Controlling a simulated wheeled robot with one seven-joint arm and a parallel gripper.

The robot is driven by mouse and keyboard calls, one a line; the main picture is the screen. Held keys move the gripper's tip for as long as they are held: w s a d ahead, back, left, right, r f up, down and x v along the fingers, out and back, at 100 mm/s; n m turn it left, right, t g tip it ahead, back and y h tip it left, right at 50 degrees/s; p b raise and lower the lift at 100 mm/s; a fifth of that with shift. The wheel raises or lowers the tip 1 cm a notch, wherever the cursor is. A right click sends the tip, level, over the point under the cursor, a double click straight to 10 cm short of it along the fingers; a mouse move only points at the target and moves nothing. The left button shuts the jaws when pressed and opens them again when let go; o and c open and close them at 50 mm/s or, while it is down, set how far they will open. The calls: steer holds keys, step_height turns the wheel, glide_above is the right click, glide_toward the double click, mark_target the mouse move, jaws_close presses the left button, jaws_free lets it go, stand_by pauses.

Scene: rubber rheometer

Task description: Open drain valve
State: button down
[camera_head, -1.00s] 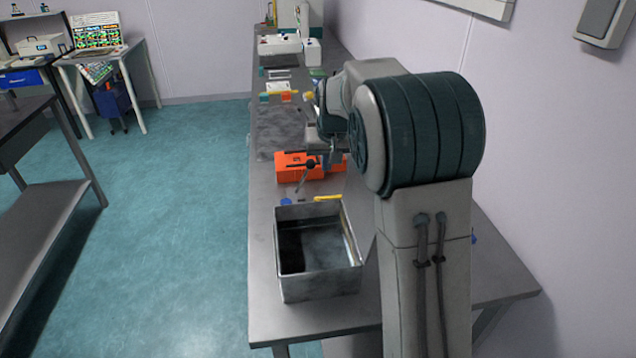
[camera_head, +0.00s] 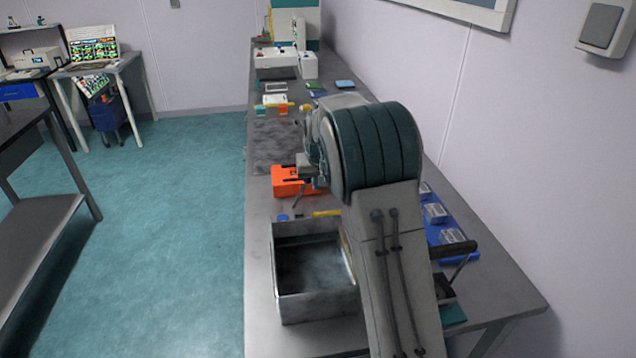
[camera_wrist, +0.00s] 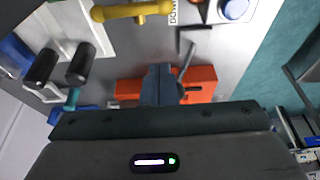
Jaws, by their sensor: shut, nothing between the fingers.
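I cannot tell for sure which part is the drain valve. A yellow handle (camera_wrist: 130,11) shows at the top of the wrist view, by a label partly reading "DOWN" and a round blue part (camera_wrist: 234,9). A yellow bar (camera_head: 326,213) and a small blue part (camera_head: 282,218) lie behind the open metal tank in the head view. My gripper (camera_wrist: 160,85) is shut and empty, over an orange block (camera_wrist: 203,82) with a grey lever beside it. The orange block (camera_head: 284,181) also shows in the head view, where my arm mostly hides the gripper.
The open metal tank (camera_head: 287,307) stands at the near end of the bench. A black-handled lever (camera_head: 456,249) and a blue tray (camera_head: 466,259) holding grey blocks lie right of my arm. Two black cylinders (camera_wrist: 80,63) show left in the wrist view. The wall bounds the right.

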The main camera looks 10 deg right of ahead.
steer(key=p+x, duration=0.1)
steer(key=x, duration=0.6)
steer(key=shift+f, duration=0.1)
steer(key=s, duration=0.1)
steer(key=s+p, duration=0.1)
steer(key=s, duration=0.1)
steer(key=shift+s+r, duration=0.1)
steer(key=shift+r, duration=0.2)
steer(key=shift+s+f, duration=0.1)
steer(key=shift+s, duration=0.35)
steer(key=shift+a+f, duration=0.1)
steer(key=shift+a, duration=0.05)
